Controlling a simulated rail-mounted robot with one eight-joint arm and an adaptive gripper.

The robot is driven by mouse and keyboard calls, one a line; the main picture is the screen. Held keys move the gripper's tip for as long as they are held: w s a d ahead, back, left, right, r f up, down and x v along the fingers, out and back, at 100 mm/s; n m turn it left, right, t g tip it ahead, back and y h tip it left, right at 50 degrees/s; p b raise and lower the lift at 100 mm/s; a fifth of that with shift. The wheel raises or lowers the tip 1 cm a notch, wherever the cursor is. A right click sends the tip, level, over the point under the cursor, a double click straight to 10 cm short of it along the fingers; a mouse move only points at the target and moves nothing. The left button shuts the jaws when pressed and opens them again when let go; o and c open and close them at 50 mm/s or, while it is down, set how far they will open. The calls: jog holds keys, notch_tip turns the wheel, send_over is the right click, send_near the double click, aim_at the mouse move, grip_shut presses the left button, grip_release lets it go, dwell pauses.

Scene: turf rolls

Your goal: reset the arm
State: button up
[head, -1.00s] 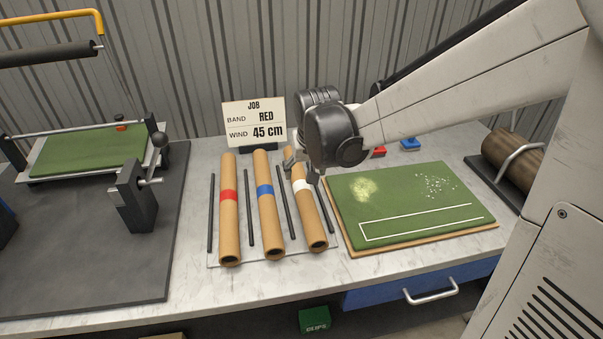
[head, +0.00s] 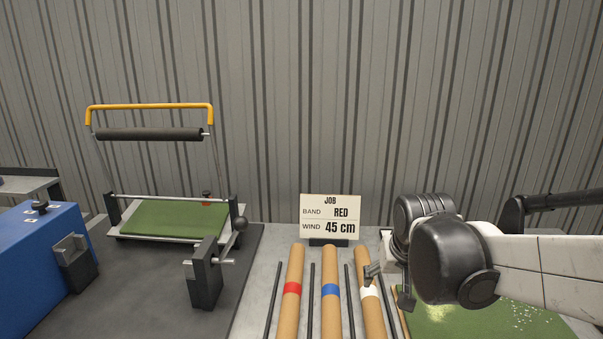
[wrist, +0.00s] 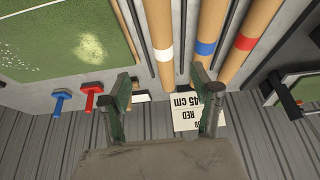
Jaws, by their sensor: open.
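My gripper (head: 388,286) is open and empty, above the bench at the right of the head view. Its two fingers also show spread apart in the wrist view (wrist: 160,78). The job card (head: 330,216) reads band RED, wind 45 cm, and stands behind the tubes.
A winding frame with green turf (head: 165,220) and a yellow handle (head: 150,106) stands at left. A blue box (head: 35,270) is farther left. The right turf board (head: 500,320) is partly hidden by my arm. Red (wrist: 90,92) and blue (wrist: 60,98) pieces lie near the wall.

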jog(key=s+r+t, duration=0.2)
jog(key=s, duration=1.4)
jog(key=shift+s+r+n, duration=0.15)
jog(key=shift+s+n, duration=0.05)
jog(key=shift+n, duration=0.2)
